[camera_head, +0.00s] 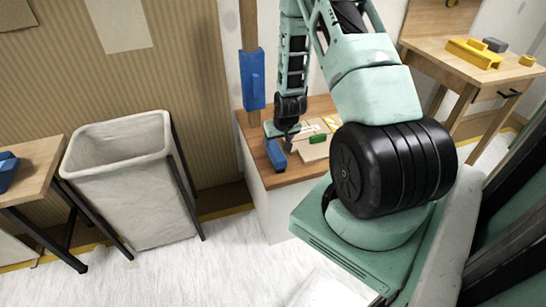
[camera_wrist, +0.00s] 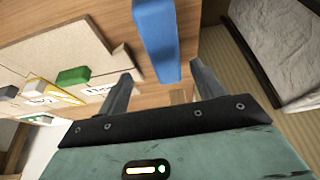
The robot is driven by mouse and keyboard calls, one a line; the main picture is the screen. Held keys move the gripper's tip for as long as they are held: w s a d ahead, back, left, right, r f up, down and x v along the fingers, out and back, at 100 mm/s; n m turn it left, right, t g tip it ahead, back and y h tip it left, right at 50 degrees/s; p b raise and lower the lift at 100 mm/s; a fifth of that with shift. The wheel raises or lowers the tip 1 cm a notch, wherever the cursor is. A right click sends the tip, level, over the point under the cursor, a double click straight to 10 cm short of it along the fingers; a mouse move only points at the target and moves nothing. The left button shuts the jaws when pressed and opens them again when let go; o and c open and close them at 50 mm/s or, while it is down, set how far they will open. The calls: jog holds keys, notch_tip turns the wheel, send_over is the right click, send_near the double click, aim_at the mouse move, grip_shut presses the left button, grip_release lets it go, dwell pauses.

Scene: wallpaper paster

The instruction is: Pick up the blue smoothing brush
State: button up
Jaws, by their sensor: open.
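The blue smoothing brush, seen as a long blue bar (camera_head: 276,154), lies on the wooden top of the white cabinet (camera_head: 300,168), near its front left edge. In the wrist view the blue bar (camera_wrist: 156,38) runs from the top edge down to the gap between my fingers. My gripper (camera_wrist: 163,72) is open, with one finger on each side of the bar's near end. I cannot tell whether either finger touches it. In the head view my gripper (camera_head: 283,131) points down at the cabinet top, just above and behind the bar.
A pale board (camera_wrist: 85,50) with a green block (camera_wrist: 73,76) and small pieces lies beside the bar. A blue tool (camera_head: 252,78) is upright against a wooden post behind. A grey bin (camera_head: 120,175) stands left of the cabinet. A workbench (camera_head: 470,65) is at the back right.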

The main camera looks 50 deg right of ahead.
aim_at(275, 148)
jog(key=x, duration=0.7)
jog(key=shift+a+b, duration=0.35)
jog(key=shift+a, duration=0.05)
jog(key=shift+w+d+f, duration=0.15)
jog(key=shift+w+f, duration=0.05)
jog(key=shift+f, duration=0.45)
jog(key=c, duration=1.2)
jog(key=shift+c, duration=0.2)
jog(key=shift+r, duration=0.1)
notch_tip(275, 148, up, 10)
jog(key=shift+f+p, duration=0.1)
jog(key=shift+p, duration=0.45)
